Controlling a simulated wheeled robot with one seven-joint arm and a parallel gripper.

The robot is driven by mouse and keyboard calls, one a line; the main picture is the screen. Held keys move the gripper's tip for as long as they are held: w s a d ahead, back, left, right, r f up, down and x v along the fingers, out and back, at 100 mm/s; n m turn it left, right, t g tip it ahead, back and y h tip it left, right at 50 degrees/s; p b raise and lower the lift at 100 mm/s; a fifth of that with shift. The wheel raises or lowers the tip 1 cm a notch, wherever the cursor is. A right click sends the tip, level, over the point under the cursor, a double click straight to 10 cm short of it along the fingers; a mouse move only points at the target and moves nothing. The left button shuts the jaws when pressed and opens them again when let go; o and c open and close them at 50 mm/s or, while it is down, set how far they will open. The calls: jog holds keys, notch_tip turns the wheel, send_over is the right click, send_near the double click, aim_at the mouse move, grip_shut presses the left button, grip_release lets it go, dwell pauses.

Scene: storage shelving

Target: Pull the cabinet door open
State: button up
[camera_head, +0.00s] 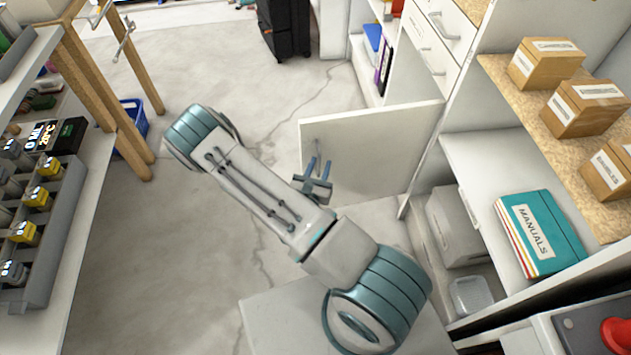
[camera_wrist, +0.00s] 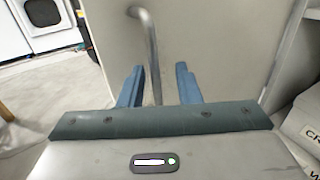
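The white cabinet door (camera_head: 375,150) stands swung out from the shelving into the aisle, and the lower compartment beside it is open to view. Its metal bar handle (camera_wrist: 151,45) is near the door's free edge, at the left in the head view. My gripper (camera_head: 318,168) is at the handle, in front of the door face. In the wrist view its two blue fingers (camera_wrist: 159,82) are apart, with the handle bar between them, closer to the left finger. I cannot tell whether that finger touches the bar. The lower end of the handle is hidden by my gripper.
Inside the open compartment are a grey box (camera_head: 452,228) and a clear bin (camera_head: 471,295). A teal manuals binder (camera_head: 541,232) and cardboard boxes (camera_head: 585,105) sit on shelves above. A workbench rack (camera_head: 45,235) stands left, with a blue crate (camera_head: 132,125) behind. Floor (camera_head: 165,245) between is clear.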

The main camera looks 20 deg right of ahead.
jog(key=v, duration=1.3)
jog(key=shift+p, duration=0.35)
jog(key=shift+d+r, duration=0.1)
jog(key=s+d+r+m+g+h+p, duration=0.1)
jog(key=s+d+r+m+g+p, duration=0.15)
jog(key=r+m+g, duration=0.45)
jog(key=s+d+r+m+g+h+p, duration=0.1)
jog(key=d+r+m+g+p, duration=0.2)
jog(key=r+m, duration=0.5)
jog(key=s+d+r+m+g+h+p, duration=0.1)
jog(key=s+d+r+m+g+p, duration=0.2)
jog(key=r+g, duration=0.55)
jog(key=a+r+m+t+y+p, duration=0.2)
jog(key=r+m+y, duration=0.1)
jog(key=r, duration=0.5)
jog(key=a+r+m+t+y+p, duration=0.2)
jog(key=a+r+m+y+p, duration=0.1)
jog(key=r+y, duration=0.3)
jog(key=s+a+r+m+t+y+p, duration=0.1)
jog(key=a+r+m+t+y+p, duration=0.1)
jog(key=r, duration=0.8)
jog(key=m+t+y+p, duration=0.1)
jog(key=m+y, duration=0.1)
jog(key=shift+a+r+m+y, duration=0.15)
jog(key=shift+a+m+y, duration=0.15)
jog(key=shift+m+y, duration=0.1)
